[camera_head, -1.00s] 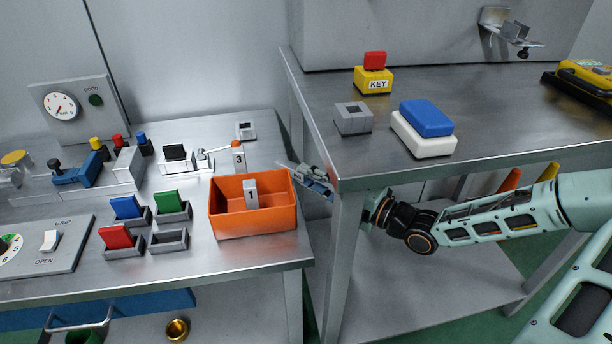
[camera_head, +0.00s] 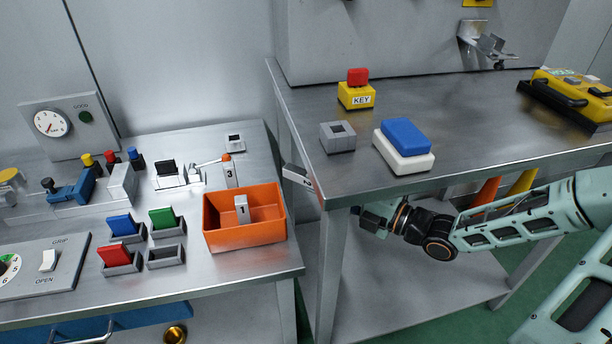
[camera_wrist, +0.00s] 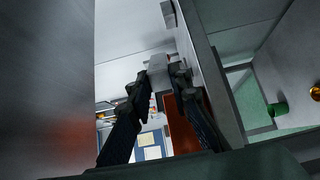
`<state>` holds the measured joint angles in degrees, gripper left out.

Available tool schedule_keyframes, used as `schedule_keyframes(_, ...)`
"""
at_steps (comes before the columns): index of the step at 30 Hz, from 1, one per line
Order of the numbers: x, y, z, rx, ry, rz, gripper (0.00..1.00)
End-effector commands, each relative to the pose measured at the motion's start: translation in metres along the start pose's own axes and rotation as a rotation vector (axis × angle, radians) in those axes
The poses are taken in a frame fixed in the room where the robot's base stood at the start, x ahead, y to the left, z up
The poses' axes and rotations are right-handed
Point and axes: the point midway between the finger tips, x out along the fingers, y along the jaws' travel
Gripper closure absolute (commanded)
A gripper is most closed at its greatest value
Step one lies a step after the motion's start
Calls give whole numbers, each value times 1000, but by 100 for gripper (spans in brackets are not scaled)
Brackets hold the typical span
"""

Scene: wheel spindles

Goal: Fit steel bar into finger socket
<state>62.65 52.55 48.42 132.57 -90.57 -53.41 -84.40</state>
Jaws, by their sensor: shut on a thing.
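My gripper (camera_wrist: 161,80) is shut on a grey steel bar (camera_wrist: 158,70), which sits between the two dark fingertips in the wrist view. In the head view, a pale bar end (camera_head: 298,179) with a dark mark shows beside the right table's front left corner; the gripper itself is mostly hidden there. A grey block with a square hole (camera_head: 338,137) stands on the right table. A smaller one (camera_head: 235,143) is at the back of the left bench. I cannot tell which is the finger socket. A bar marked 1 (camera_head: 242,209) and a bar marked 3 (camera_head: 230,174) stand upright.
The orange bin (camera_head: 262,233) stands on the left bench near its right edge, around bar 1. The right table's edge (camera_head: 300,150) is close to the held bar. A yellow KEY block (camera_head: 356,96) and a blue-and-white block (camera_head: 403,158) stand on that table.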

Motion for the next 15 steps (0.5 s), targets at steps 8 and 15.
schedule_keyframes(8, -40, 18, 2, -2, -4, 0, 100)
schedule_keyframes(15, -72, 29, 1, -2, -3, 0, 100)
